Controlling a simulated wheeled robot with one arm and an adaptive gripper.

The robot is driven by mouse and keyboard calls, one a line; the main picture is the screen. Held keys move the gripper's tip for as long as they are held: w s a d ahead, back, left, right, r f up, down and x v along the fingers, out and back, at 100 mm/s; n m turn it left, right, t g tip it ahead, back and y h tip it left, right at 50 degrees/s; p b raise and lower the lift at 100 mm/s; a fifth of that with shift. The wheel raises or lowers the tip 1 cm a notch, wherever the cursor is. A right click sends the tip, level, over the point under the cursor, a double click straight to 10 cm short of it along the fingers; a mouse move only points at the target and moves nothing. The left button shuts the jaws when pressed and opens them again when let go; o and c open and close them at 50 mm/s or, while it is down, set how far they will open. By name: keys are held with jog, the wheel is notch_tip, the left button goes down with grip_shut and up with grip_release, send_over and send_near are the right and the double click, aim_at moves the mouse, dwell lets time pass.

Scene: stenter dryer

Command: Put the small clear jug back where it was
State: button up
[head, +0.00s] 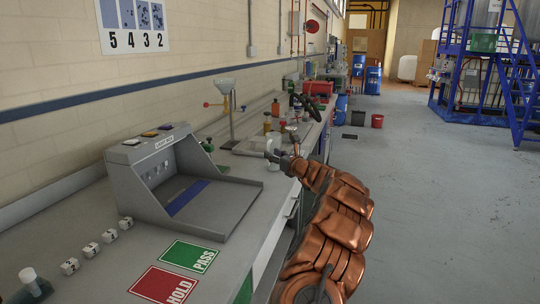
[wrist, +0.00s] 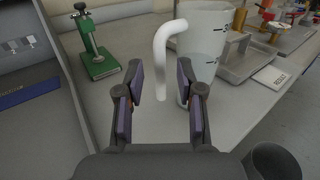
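The clear jug (wrist: 207,42) stands upright on the bench in the wrist view, with dark graduation marks on its wall. Its white curved handle (wrist: 163,60) faces left and shows between my fingertips. My gripper (wrist: 163,92) is open, with one finger on each side of the handle in the picture. The right finger covers part of the jug's lower wall. I cannot tell whether either finger touches it. In the head view my gripper (head: 283,160) is over the bench beyond the light box, and I cannot pick out the jug clearly there.
A grey light box (head: 150,165) stands left of my arm. Green PASS (head: 190,256) and red HOLD (head: 165,284) cards lie nearer. In the wrist view, a green stand (wrist: 96,48) is behind left and a metal tray (wrist: 255,68) is right. Bottles crowd the bench farther back.

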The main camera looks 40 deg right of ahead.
jog(key=s+a, duration=0.1)
jog(key=s, duration=0.8)
jog(key=shift+b, duration=0.4)
jog(key=shift+a, duration=0.1)
